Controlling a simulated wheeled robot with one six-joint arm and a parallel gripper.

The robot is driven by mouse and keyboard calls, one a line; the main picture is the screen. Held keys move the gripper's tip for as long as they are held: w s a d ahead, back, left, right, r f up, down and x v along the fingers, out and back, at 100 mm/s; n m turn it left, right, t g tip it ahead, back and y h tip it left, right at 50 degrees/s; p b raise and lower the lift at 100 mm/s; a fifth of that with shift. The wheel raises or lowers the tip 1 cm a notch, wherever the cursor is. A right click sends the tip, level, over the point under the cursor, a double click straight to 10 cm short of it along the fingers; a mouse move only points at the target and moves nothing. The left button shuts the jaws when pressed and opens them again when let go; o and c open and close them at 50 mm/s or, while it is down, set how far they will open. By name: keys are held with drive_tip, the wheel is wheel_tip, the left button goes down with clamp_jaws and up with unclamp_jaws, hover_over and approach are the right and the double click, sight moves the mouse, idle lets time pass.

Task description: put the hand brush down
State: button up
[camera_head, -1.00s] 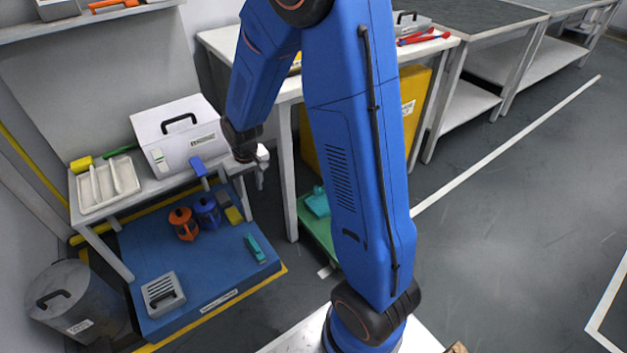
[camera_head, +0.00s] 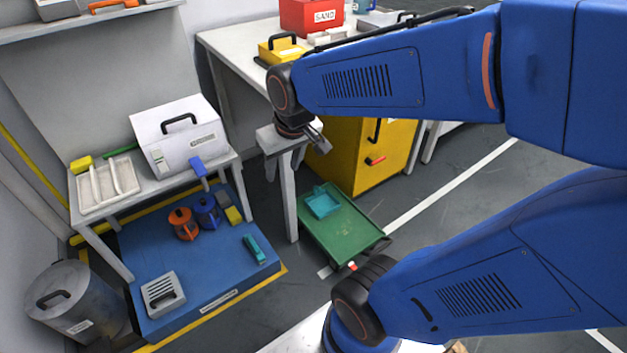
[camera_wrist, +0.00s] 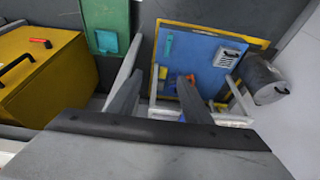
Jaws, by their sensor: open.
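A teal object that looks like the hand brush (camera_head: 255,248) lies on the blue platform (camera_head: 205,290) near its right edge. It also shows in the wrist view (camera_wrist: 169,46). My gripper (camera_head: 319,139) is in the air in front of the white table's near corner, above and to the right of the platform. In the wrist view, my gripper (camera_wrist: 160,66) has its two fingers apart with nothing between them. It is well away from the teal object.
A green tray cart (camera_head: 345,235) holding a teal dustpan (camera_head: 322,201) stands below my gripper, beside a yellow cabinet (camera_head: 350,165). A white bench (camera_head: 150,192) with a white case (camera_head: 180,140) is at left. A grey bin (camera_head: 65,300) stands at lower left.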

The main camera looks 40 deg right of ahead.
drive_tip(key=s+r+t, duration=0.1)
drive_tip(key=s+r, duration=0.2)
drive_tip(key=s, duration=0.8)
drive_tip(key=shift+d+r, duration=0.25)
drive_tip(key=shift+d, duration=0.2)
idle(0.5)
